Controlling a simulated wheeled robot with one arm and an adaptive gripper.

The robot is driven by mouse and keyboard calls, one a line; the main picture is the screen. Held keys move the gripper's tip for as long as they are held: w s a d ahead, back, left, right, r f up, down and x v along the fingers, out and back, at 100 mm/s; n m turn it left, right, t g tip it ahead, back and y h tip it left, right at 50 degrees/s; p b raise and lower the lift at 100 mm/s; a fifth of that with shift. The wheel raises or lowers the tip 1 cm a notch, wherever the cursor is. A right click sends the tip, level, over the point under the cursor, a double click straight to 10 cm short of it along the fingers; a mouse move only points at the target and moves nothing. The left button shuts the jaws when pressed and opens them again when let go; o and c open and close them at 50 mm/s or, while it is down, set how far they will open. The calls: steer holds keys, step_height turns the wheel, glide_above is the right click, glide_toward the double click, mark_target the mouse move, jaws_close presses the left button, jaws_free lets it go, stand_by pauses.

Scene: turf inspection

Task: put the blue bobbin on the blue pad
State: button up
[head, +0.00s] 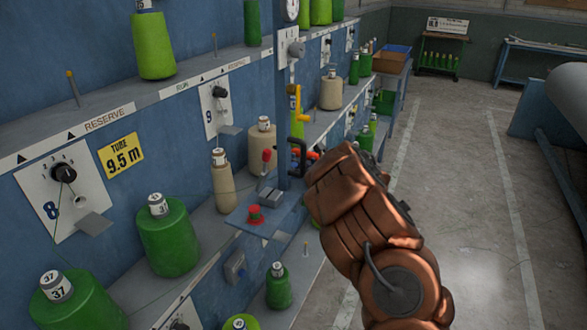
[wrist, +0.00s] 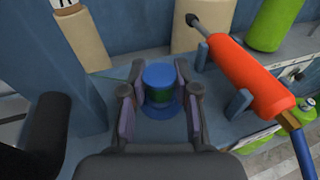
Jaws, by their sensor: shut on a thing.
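The blue bobbin (wrist: 160,78) has a blue top flange and a green winding. In the wrist view it stands upright between the two fingers of my gripper (wrist: 160,98), which is shut on it. A wider blue round base (wrist: 161,110) shows under the winding; I cannot tell whether it is the bobbin's lower flange or the blue pad. In the head view my gripper (head: 299,157) is beside the blue post, partly hidden by my arm. The bobbin cannot be made out there.
An orange-red cylindrical tool (wrist: 247,72) lies close to the right of my gripper. A tan cone (wrist: 203,24) stands behind the bobbin. A blue post (head: 284,110) and a small shelf with a red button (head: 255,214) are near. The aisle floor (head: 455,190) is free.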

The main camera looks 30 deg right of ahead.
steer(key=shift+f, duration=0.1)
steer(key=o, duration=0.9)
